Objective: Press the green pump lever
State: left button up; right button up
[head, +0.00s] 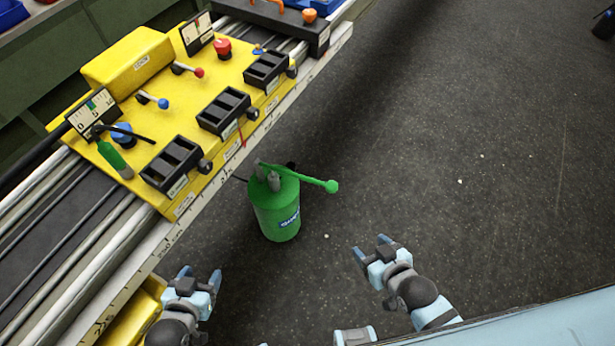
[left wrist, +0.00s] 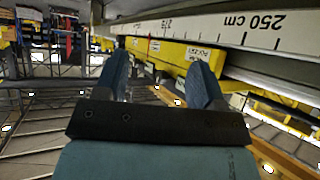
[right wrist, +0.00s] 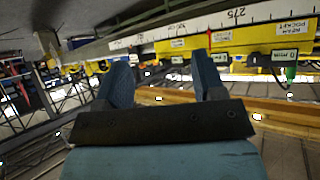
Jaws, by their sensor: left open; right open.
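The green pump (head: 275,208) is an upright cylinder on the dark floor, beside the edge of the yellow-panelled bench. Its green lever (head: 305,178) slopes slightly down to the right and ends in a round green knob (head: 332,187). My left gripper (head: 200,278) is open and empty, below and left of the pump in the head view. Its fingers show in the left wrist view (left wrist: 158,80). My right gripper (head: 372,250) is open and empty, below and right of the knob. Its fingers show in the right wrist view (right wrist: 162,80). Neither gripper touches the pump or lever.
The yellow control panel (head: 225,75) carries small levers, black sockets, gauges and a red button (head: 222,48). A white ruler edge (head: 240,150) runs along the bench beside the pump. The dark floor (head: 460,130) right of the pump is clear.

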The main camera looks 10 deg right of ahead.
jog(key=shift+c, duration=0.2)
